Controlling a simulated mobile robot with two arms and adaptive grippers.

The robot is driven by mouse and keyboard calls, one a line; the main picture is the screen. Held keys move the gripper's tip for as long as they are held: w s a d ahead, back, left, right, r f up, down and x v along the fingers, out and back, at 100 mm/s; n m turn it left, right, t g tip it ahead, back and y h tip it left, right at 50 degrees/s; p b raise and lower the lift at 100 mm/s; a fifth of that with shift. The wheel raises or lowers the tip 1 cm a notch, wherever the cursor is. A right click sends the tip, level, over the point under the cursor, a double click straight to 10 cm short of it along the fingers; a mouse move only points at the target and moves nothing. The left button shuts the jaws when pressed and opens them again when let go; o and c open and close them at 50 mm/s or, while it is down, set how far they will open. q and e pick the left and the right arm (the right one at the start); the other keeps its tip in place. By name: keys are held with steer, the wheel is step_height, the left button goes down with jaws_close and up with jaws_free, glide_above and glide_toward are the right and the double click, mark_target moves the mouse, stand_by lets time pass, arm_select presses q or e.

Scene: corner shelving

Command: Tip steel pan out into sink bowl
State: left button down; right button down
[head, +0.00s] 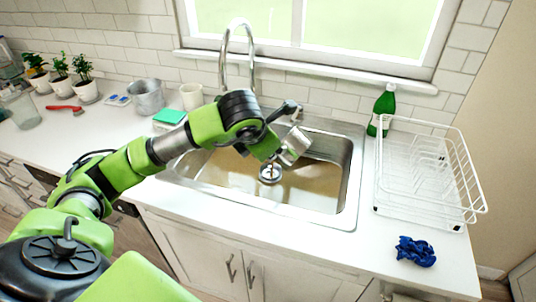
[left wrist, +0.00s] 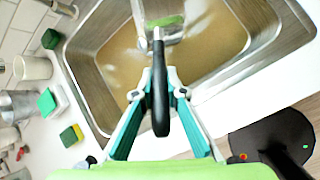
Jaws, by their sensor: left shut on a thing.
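The steel pan (head: 295,146) is held over the sink and looks tilted. In the left wrist view its steel part (left wrist: 166,36) is seen nearly edge-on, with a green patch by it. My left gripper (left wrist: 159,82) is shut on its black handle (left wrist: 160,112). The sink bowl (head: 333,182) lies below, with brownish water or a brownish floor and a round drain strainer (head: 270,173). The pan's inside is hard to see, so I cannot tell what it holds. My right gripper is not in view.
A faucet (head: 225,55) arches behind the sink. A white dish rack (head: 400,200), a green bottle (head: 382,105) and a blue cloth (head: 415,251) are at right. A steel pot (head: 148,97), a cream cup (head: 191,96) and a sponge (head: 170,116) stand at left. The front counter strip is clear.

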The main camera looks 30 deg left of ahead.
arm_select(q)
steer(key=shift+a+r+h, duration=0.25)
steer(key=shift+a+h, duration=0.05)
steer(key=shift+a, duration=0.1)
steer(key=shift+w+a+r, duration=0.1)
steer(key=shift+a, duration=0.1)
